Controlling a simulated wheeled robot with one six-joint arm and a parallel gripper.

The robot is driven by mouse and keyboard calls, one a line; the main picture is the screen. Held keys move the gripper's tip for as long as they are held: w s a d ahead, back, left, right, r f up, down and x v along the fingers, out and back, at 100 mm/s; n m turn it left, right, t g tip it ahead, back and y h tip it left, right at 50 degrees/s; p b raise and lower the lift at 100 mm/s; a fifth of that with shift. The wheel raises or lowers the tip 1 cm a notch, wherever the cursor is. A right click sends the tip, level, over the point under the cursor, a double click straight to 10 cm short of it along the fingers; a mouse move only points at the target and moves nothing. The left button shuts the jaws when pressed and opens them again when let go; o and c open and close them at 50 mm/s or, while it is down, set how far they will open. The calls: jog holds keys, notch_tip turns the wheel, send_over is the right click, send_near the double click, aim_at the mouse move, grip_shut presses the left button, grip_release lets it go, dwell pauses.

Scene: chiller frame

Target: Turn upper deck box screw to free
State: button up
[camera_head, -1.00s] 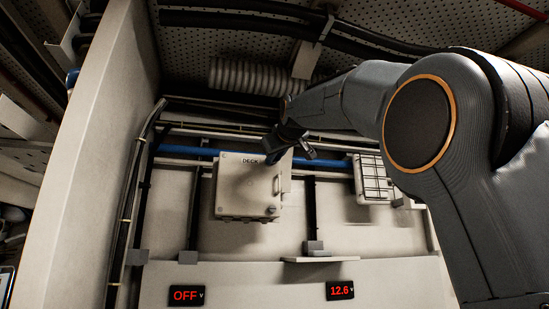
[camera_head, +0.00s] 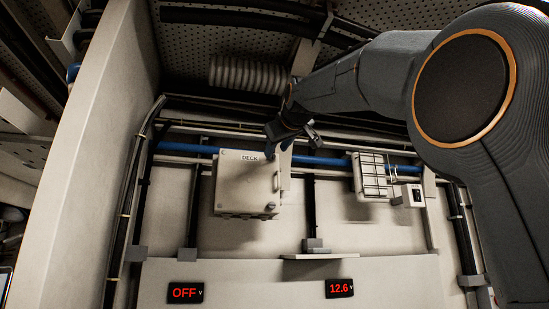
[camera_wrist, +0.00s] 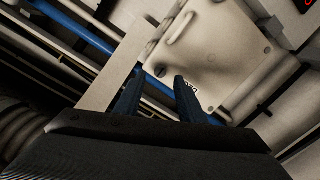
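The off-white deck box (camera_head: 240,190), labelled DECK, hangs on the wall in the head view. It also fills the upper right of the wrist view (camera_wrist: 222,45). A dark round screw (camera_wrist: 160,70) shows on the box near its edge in the wrist view, roughly between my fingertips in the picture. My gripper (camera_wrist: 158,76) has two dark fingers spread apart, with nothing between them. In the head view my gripper (camera_head: 276,151) is at the box's upper right corner and hides that part. I cannot tell whether the fingertips touch the box.
A blue pipe (camera_head: 187,149) runs along the wall behind the box. A caged fixture (camera_head: 370,177) is to the right. A pale wall (camera_head: 90,150) stands at left.

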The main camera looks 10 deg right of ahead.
jog(key=s+b, duration=0.1)
jog(key=s, duration=0.2)
jog(key=shift+s+r, duration=0.1)
jog(key=shift+s, duration=0.25)
jog(key=shift+d, duration=0.1)
